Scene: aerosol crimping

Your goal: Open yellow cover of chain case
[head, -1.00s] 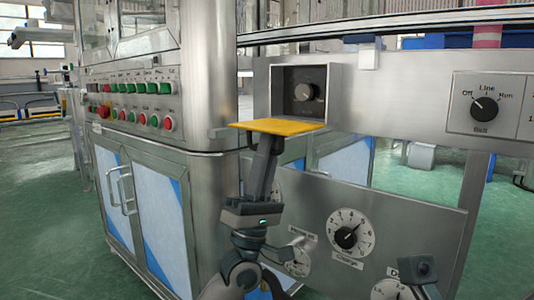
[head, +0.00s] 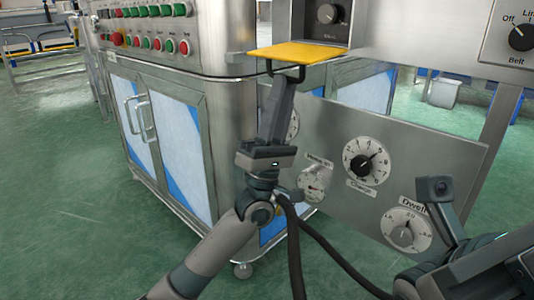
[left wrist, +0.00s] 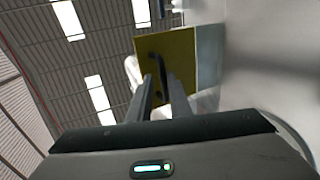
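The yellow cover (head: 300,53) lies about level, like a shelf below the open front of the chain case (head: 318,18). Its dark loop handle (head: 288,73) hangs from the underside. My left gripper (head: 283,88) points up from below, its tips at the handle's lower part. In the left wrist view, the yellow cover (left wrist: 180,48) is straight ahead, and the two fingers (left wrist: 161,85) stand apart with the handle (left wrist: 158,62) between them. Whether they touch it is unclear. Part of my right gripper (head: 436,188) shows at lower right; its fingers cannot be made out.
A knob (head: 327,14) sits inside the case opening. A lower dial panel (head: 325,160) stands close behind my left gripper and carries several dials. A steel cabinet (head: 190,140) with coloured buttons stands to the left. Green floor is free at lower left.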

